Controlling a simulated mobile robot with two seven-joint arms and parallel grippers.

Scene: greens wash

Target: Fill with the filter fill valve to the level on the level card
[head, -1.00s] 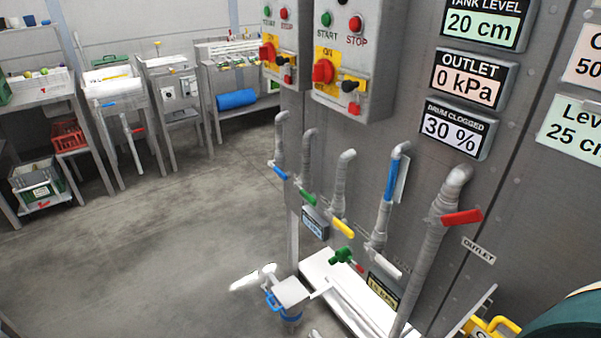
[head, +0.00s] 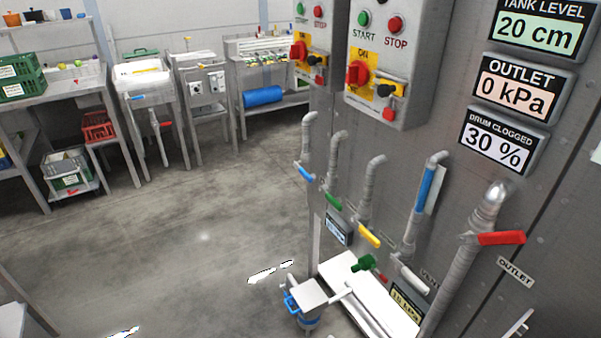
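The tank level display (head: 540,30) reads 20 cm at the upper right. The level card is almost wholly out of view; only a pale sliver (head: 597,150) shows at the right edge, its text cut off. A row of pipe valves stands along the panel: a blue handle (head: 305,173), a green handle (head: 333,203), a yellow handle (head: 368,237), a white handle (head: 413,279) and a red handle (head: 501,238). I cannot tell which one is the filter fill valve, as no such label is readable. Neither gripper is in view.
The outlet display (head: 518,88) reads 0 kPa and the drum clogged display (head: 498,141) 30 %. Control boxes (head: 400,60) with switches hang above the valves. A blue-handled device (head: 307,300) stands low before the panel. Workbenches line the back; the floor (head: 180,240) between is open.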

